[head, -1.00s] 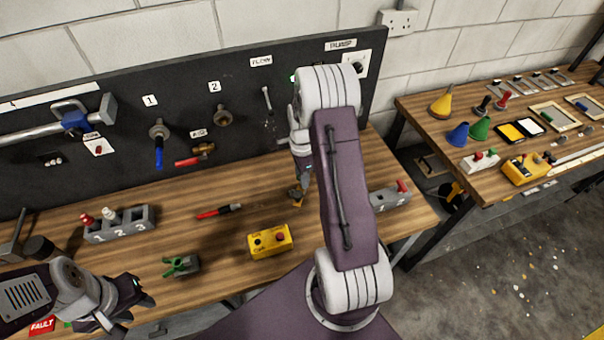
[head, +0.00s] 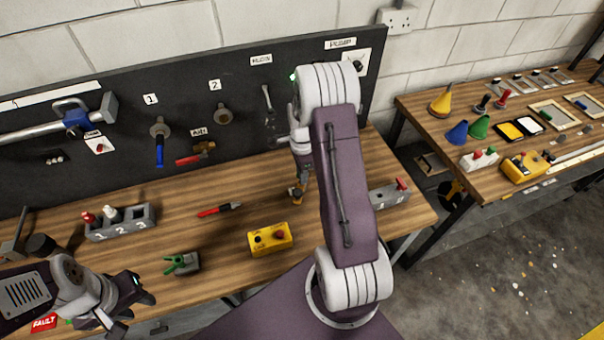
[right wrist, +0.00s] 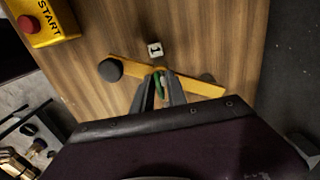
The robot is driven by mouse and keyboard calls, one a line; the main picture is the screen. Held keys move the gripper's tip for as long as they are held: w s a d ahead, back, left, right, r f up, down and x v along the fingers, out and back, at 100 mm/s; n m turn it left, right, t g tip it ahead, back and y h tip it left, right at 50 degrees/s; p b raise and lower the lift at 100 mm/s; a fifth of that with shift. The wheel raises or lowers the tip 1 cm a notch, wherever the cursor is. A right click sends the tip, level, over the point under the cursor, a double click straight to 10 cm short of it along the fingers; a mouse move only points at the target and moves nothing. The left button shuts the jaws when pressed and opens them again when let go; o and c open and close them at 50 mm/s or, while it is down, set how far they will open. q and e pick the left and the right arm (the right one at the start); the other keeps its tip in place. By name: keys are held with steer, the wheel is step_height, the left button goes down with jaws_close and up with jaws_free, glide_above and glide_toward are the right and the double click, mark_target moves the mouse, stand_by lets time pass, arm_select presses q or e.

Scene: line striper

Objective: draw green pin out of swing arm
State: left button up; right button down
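The yellow swing arm (right wrist: 202,88) lies across the wooden bench in the right wrist view, with a round black knob (right wrist: 110,70) at its left end. The green pin (right wrist: 158,83) shows at its middle, between the fingers of my right gripper (right wrist: 160,80). The fingertips are close beside the pin; whether they press on it I cannot tell. In the head view my right gripper (head: 298,186) points down at the bench, and my arm hides most of the swing arm. My left gripper (head: 138,290) is empty over the front left bench edge; its finger opening is unclear.
A yellow button box (head: 269,239), a grey block with a green clamp-like part (head: 183,264), a red-handled tool (head: 218,210) and a numbered grey block (head: 120,222) stand on the bench.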

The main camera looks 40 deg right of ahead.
steer(key=shift+r+p, duration=0.6)
steer(key=shift+r+p, duration=2.8)
steer(key=shift+r, duration=0.4)
